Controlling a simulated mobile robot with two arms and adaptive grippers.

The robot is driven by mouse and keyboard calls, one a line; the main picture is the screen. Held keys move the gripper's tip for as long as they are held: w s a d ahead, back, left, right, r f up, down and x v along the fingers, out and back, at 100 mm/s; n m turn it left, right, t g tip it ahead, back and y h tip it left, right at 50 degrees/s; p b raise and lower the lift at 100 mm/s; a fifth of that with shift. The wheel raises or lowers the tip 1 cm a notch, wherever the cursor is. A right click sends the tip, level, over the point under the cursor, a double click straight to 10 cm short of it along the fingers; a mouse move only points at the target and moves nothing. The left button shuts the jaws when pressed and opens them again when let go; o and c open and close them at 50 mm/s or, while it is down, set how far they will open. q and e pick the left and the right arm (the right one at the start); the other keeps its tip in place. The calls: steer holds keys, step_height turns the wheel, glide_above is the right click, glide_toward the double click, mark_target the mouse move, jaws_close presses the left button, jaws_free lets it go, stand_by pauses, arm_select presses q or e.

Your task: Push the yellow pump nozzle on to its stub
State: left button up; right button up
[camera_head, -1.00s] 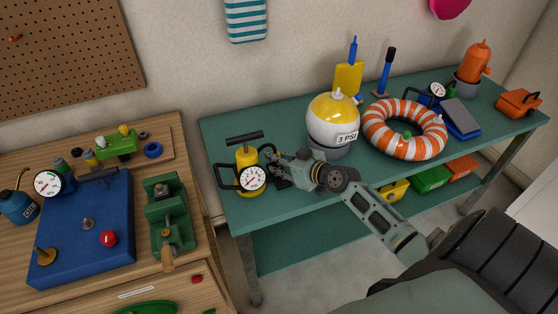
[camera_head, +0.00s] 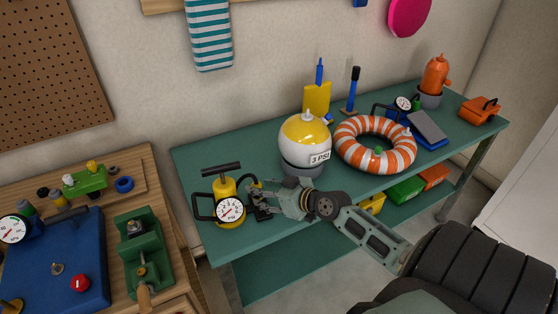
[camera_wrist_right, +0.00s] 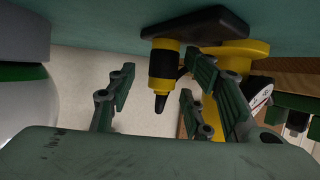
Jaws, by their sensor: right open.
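The yellow pump (camera_head: 224,188) with its round gauge (camera_head: 230,210) stands at the front left of the green bench. My right gripper (camera_head: 260,199) is just right of it, low over the bench. In the right wrist view, a yellow and black nozzle (camera_wrist_right: 163,65) sits at a dark base plate (camera_wrist_right: 195,27), its dark tip pointing down the picture. The open fingers (camera_wrist_right: 155,100) lie either side of the nozzle, with visible gaps. The pump's yellow foot (camera_wrist_right: 240,50) is beside the plate. I cannot make out the stub under the nozzle. My left gripper is not in view.
A white and yellow ball (camera_head: 305,137) on a grey stand is behind my right gripper. A striped ring (camera_head: 375,145) lies to its right. A wooden workbench (camera_head: 140,165) with a blue case (camera_head: 60,250) and green vise (camera_head: 140,250) stands left, across a gap.

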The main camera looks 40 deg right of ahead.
steer(key=v, duration=0.8)
steer(key=shift+w+r, duration=0.15)
steer(key=shift+r, duration=0.25)
steer(key=shift+f, duration=0.1)
